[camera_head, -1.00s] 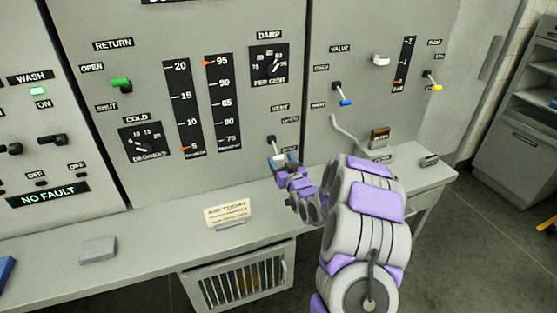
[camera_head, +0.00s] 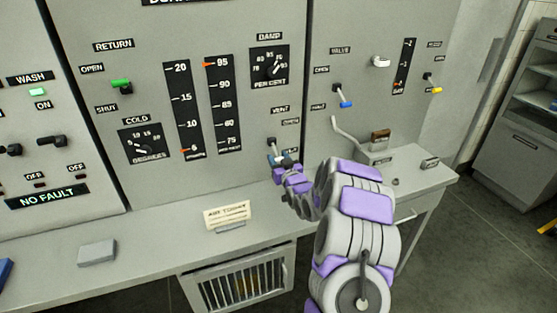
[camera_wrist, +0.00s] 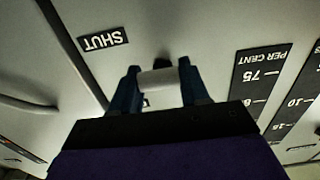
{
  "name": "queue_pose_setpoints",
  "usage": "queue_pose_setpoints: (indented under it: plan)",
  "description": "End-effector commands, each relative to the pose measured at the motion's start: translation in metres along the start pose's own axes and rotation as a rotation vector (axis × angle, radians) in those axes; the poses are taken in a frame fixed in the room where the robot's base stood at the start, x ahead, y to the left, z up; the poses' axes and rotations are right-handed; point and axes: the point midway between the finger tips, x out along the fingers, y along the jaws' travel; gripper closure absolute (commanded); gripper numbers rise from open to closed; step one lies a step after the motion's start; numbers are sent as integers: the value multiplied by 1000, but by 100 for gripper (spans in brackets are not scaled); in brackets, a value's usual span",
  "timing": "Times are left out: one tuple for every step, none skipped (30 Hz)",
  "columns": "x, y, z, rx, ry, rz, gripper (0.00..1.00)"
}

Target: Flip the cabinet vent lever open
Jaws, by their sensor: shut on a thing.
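The vent lever sits on the grey cabinet panel under the VENT and OPEN labels (camera_head: 290,121) in the head view. Its dark pivot (camera_head: 271,144) shows there, and the lever appears to point downward. Its pale handle (camera_wrist: 158,79) shows between the fingers in the wrist view. My gripper (camera_head: 282,160) is at the lever, and its dark blue fingers (camera_wrist: 162,88) are closed on both sides of the handle. The SHUT label (camera_wrist: 103,40) is beside the fingers in the wrist view. In the head view my gripper hides most of the handle.
A grey ledge (camera_head: 150,225) runs below the panel and holds a paper sign (camera_head: 227,215) and a grey block (camera_head: 97,253). To the right are a blue-tipped lever (camera_head: 343,97), a yellow-tipped lever (camera_head: 432,83) and a bent pipe (camera_head: 348,130) close to my arm.

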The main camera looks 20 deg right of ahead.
Motion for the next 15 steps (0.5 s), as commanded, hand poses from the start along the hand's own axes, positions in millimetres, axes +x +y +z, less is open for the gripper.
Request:
queue_pose_setpoints:
  plan:
    - [0, 1, 0, 0, 0, 1, 68]
    - [0, 1, 0, 0, 0, 1, 71]
    - [0, 1, 0, 0, 0, 1, 75]
    - [0, 1, 0, 0, 0, 1, 78]
    - [0, 1, 0, 0, 0, 1, 81]
    - [0, 1, 0, 0, 1, 2, 85]
    - [0, 1, 0, 0, 1, 2, 88]
    - [0, 1, 0, 0, 1, 2, 91]
    - [0, 1, 0, 0, 1, 2, 94]
    - [0, 1, 0, 0, 1, 2, 97]
    - [0, 1, 0, 0, 1, 2, 100]
    - [0, 1, 0, 0, 1, 2, 100]
    - [0, 1, 0, 0, 1, 2, 100]
    - [0, 1, 0, 0, 1, 2, 100]
    - [0, 1, 0, 0, 1, 2, 100]
